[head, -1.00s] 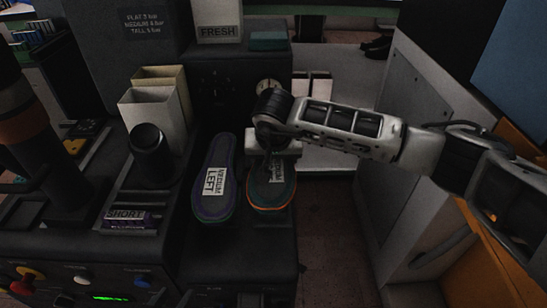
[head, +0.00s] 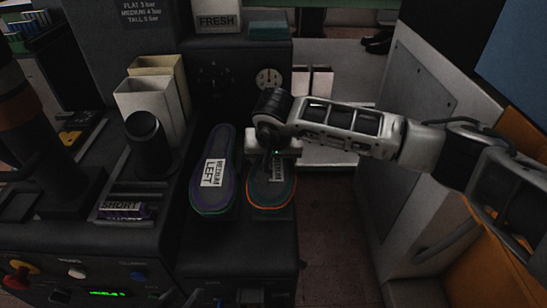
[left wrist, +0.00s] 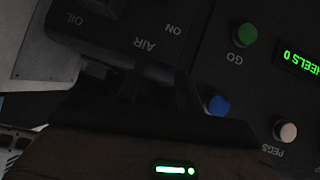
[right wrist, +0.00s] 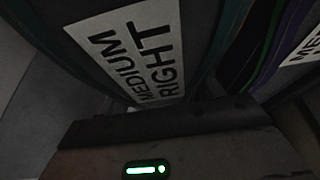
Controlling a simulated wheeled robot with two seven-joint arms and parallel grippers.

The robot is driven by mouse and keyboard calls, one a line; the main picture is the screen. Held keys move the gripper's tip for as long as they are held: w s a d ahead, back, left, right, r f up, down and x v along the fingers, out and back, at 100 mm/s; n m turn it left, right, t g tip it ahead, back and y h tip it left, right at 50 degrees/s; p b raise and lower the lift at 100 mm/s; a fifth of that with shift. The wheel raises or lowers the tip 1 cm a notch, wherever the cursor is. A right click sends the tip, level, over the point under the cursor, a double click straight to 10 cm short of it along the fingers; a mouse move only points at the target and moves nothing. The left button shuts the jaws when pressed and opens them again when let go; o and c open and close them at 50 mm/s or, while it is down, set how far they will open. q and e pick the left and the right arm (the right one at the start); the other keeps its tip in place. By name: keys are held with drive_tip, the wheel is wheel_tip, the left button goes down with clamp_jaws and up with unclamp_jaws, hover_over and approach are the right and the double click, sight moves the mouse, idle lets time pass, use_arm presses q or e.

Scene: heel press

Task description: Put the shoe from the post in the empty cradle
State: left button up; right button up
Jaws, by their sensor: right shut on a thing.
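A shoe labelled MEDIUM RIGHT (head: 270,194), with a teal and orange edge, stands on the right of the dark machine front. My right gripper (head: 274,158) is shut on its upper part, partly covering the label, which is clear in the right wrist view (right wrist: 135,55). A second shoe labelled MEDIUM LEFT (head: 212,190), with a purple and green edge, leans beside it. What supports either shoe is hidden, so post and cradle cannot be told apart. My left gripper (left wrist: 140,95) is dark in its wrist view, over the button panel; its fingers are unclear.
Two open boxes (head: 143,98) and a dark cylinder (head: 147,133) stand left of the shoes. A tray holds a SHORT-labelled item (head: 123,210). The panel has a green GO button (left wrist: 244,35) and a blue button (left wrist: 217,105). A grey cabinet (head: 400,110) stands right.

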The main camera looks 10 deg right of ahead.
use_arm(q)
drive_tip(key=shift+r, duration=0.15)
use_arm(e)
drive_tip(key=shift+r, duration=0.1)
use_arm(q)
drive_tip(key=shift+a+f+b, duration=0.1)
drive_tip(key=shift+f+b, duration=0.45)
drive_tip(key=shift+b, duration=0.05)
use_arm(e)
drive_tip(key=shift+f, duration=0.6)
drive_tip(key=o, duration=1.6)
drive_tip(key=shift+c, duration=0.2)
drive_tip(key=shift+f, duration=0.2)
use_arm(q)
drive_tip(key=r+p, duration=0.2)
drive_tip(key=shift+s+a+r, duration=0.15)
drive_tip(key=shift+a+r, duration=0.05)
drive_tip(key=shift+r, duration=0.15)
use_arm(e)
drive_tip(key=v, duration=1.6)
drive_tip(key=shift+r, duration=0.15)
use_arm(q)
drive_tip(key=shift+r, duration=0.1)
use_arm(e)
drive_tip(key=shift+w, duration=0.1)
